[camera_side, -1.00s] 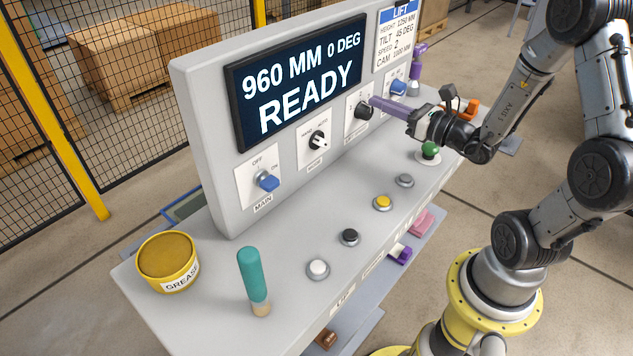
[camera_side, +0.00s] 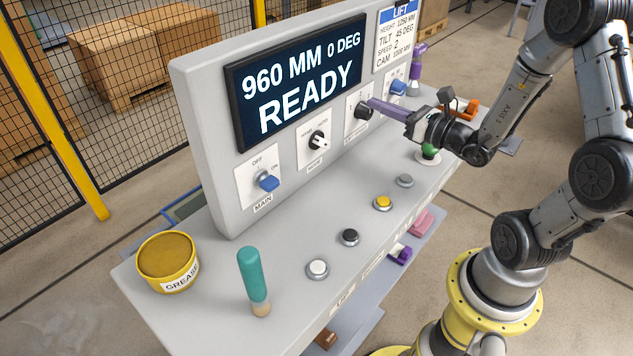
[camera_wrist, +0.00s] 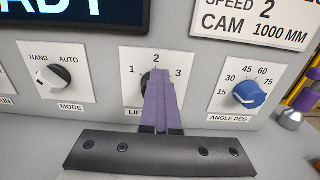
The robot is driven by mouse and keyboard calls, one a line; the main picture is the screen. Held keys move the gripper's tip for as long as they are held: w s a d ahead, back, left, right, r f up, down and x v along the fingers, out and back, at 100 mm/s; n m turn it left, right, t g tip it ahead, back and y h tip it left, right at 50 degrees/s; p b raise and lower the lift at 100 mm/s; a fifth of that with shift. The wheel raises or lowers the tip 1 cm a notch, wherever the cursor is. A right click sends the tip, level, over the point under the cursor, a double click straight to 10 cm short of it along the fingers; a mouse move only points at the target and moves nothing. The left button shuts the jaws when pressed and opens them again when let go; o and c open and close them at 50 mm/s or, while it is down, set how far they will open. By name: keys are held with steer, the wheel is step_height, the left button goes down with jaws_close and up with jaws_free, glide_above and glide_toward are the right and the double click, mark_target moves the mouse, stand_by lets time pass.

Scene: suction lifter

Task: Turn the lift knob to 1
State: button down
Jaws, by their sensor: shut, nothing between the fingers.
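The lift knob (camera_side: 364,110) is a small black knob on a white plate on the upright panel. In the wrist view the plate carries the marks 1, 2 and 3, and only the dark edge of the knob (camera_wrist: 146,80) shows behind my fingers. Its pointer is hidden, so I cannot tell its setting. My gripper (camera_side: 372,103) has long purple fingers, closed together with nothing held. In the wrist view the fingertips (camera_wrist: 160,73) lie in front of the knob, below the 2. I cannot tell whether they touch it.
The mode knob (camera_wrist: 53,76) is left of the lift plate and the blue angle knob (camera_wrist: 248,94) right of it. The display (camera_side: 300,80) reads 960 MM, 0 DEG, READY. Several buttons, a green-topped control (camera_side: 429,150), a teal-handled tool (camera_side: 250,275) and a grease tin (camera_side: 167,262) occupy the desk.

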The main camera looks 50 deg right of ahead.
steer(key=shift+a+f, duration=0.15)
steer(key=shift+a, duration=0.5)
steer(key=shift+f, duration=0.1)
steer(key=shift+a+r, duration=0.15)
steer(key=shift+r, duration=0.3)
steer(key=s, duration=0.6)
steer(key=shift+r, duration=0.15)
